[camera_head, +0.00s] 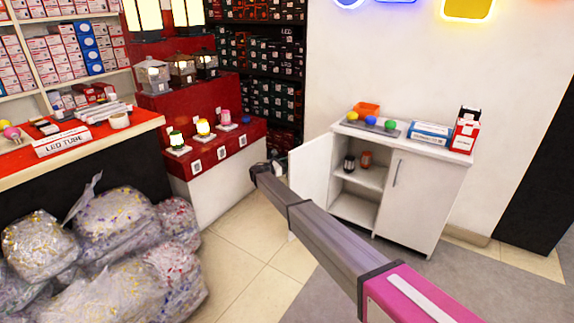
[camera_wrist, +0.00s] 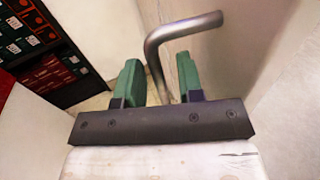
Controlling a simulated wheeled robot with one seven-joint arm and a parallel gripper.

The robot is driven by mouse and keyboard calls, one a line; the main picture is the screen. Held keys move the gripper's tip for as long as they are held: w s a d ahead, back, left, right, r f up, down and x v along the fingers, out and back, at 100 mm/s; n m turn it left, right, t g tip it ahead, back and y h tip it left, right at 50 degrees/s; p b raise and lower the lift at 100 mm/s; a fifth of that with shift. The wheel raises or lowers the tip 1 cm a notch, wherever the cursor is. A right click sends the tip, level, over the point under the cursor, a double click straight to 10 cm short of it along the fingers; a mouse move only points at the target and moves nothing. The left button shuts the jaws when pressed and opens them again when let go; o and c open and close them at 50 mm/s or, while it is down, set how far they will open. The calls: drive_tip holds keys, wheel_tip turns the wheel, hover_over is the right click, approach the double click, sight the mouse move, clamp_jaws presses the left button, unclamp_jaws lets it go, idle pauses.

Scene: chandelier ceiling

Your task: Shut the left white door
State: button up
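The left white door (camera_head: 311,168) of the low white cabinet (camera_head: 408,200) stands swung open in the head view, showing the shelf inside. In the wrist view a bent grey metal handle (camera_wrist: 158,55) runs down between the two green fingers of my gripper (camera_wrist: 159,82). The fingers are apart, with a gap between the handle and the left finger; the right finger is close to the handle, and I cannot tell if it touches. In the head view my arm reaches to the outer side of the open door, and the fingertips are hard to make out.
The right cabinet door (camera_head: 412,197) is shut. Small jars (camera_head: 365,159) stand on the inner shelf; boxes (camera_head: 465,129) and coloured items are on top. A red display stand (camera_head: 215,150) is left of the door, with filled plastic bags (camera_head: 110,235) nearer. Tiled floor (camera_head: 245,260) lies between.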

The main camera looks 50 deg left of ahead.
drive_tip(key=shift+w, duration=0.15)
drive_tip(key=shift+d, duration=0.1)
clamp_jaws()
